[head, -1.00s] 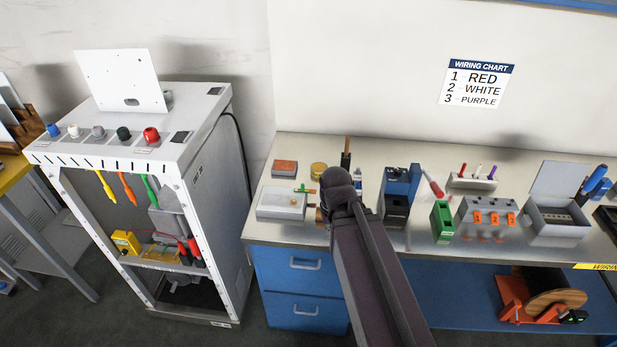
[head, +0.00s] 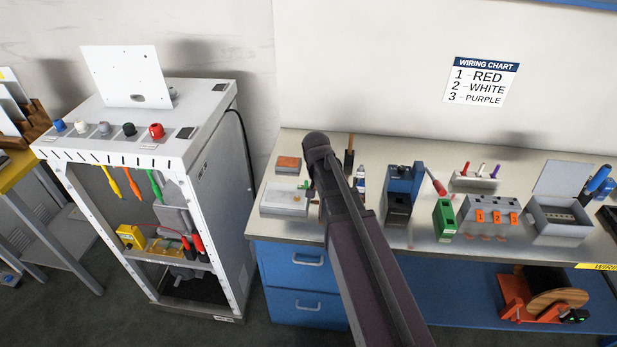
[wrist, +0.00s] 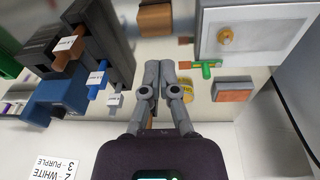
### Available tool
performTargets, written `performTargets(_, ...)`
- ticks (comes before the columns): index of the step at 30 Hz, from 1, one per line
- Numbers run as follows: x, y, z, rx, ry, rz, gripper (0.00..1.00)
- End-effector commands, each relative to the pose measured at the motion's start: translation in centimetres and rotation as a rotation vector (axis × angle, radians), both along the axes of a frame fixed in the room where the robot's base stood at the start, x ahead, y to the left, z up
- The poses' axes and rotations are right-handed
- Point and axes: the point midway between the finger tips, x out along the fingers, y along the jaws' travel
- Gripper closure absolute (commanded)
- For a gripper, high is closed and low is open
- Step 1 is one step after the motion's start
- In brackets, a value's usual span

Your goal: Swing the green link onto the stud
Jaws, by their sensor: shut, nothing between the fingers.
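The green link (wrist: 208,69) is a small green piece with an orange end, lying along the edge of a light grey box (wrist: 262,20) in the wrist view. A brass stud (wrist: 225,37) stands on the box face, apart from the link. In the head view the box (head: 280,207) is at the left of the bench, and the link (head: 306,184) shows only partly beside my arm. My gripper (wrist: 166,66) is shut and empty, a little left of the link in the wrist view. My arm hides the fingers in the head view.
An orange-topped block (wrist: 233,91) and a yellow round item (wrist: 186,88) lie close to the link. A brown block (wrist: 156,19) and dark tagged holders (wrist: 95,45) stand on the other side. A blue stand (head: 402,188) is right of my arm in the head view.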

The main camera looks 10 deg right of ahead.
Motion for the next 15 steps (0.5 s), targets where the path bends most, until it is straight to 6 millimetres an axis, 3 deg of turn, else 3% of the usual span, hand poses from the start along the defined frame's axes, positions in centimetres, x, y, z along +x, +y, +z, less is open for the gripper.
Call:
performTargets(1,3.3,0.2,0.3,-0.009,-0.024,-0.051,1.00)
performTargets(6,9.5,0.4,0.9,-0.032,-0.107,-0.215,1.00)
performTargets(10,12.6,0.6,1.2,-0.039,-0.155,-0.304,1.00)
performTargets(15,14.2,0.7,1.4,-0.042,-0.184,-0.357,1.00)
